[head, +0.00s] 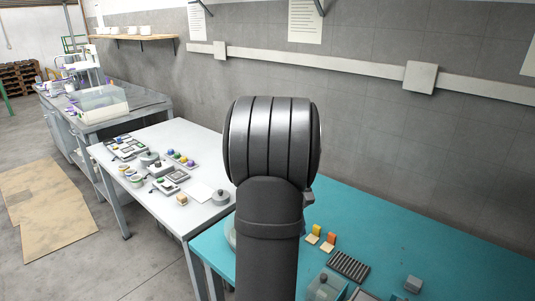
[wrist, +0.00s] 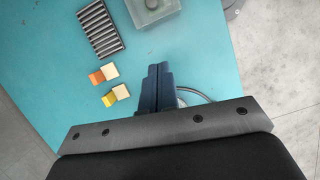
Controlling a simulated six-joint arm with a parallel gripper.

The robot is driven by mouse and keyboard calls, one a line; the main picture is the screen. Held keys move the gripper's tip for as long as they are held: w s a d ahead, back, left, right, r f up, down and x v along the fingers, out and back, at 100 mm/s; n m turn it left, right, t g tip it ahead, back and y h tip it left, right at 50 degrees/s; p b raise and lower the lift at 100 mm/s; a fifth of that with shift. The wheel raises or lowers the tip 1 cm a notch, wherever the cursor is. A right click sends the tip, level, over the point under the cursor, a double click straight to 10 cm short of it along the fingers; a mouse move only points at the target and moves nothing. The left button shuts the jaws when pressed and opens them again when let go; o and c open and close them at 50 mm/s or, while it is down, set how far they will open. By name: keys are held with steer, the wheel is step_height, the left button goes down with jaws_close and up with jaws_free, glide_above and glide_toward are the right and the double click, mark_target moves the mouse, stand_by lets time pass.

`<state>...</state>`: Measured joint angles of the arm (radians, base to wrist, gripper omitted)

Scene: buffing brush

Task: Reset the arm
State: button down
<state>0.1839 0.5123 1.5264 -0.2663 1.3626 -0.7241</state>
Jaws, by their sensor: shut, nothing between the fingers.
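My gripper (wrist: 158,70) shows in the wrist view, its two dark blue fingers shut together with nothing between them. It is over the teal table (wrist: 50,55), near a round grey rim partly hidden behind the fingers. In the head view my dark arm stands upright in the middle of the picture and hides the gripper. No buffing brush can be made out clearly in either view.
On the teal table (head: 430,245) are an orange block (head: 329,242), a yellow block (head: 313,234), a ribbed dark rack (head: 349,266) and a small grey block (head: 413,284). A white table (head: 115,170) with several small parts stands left. The teal table's right part is clear.

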steer(key=shift+f, duration=0.1)
glide_toward(318, 277)
step_height(318, 277, down, 5)
steer(key=w+a, duration=0.1)
steer(key=s+d, duration=0.2)
steer(key=shift+s, duration=0.25)
steer(key=shift+s+d, duration=0.2)
steer(key=shift+s, duration=0.2)
steer(key=shift+w, duration=0.1)
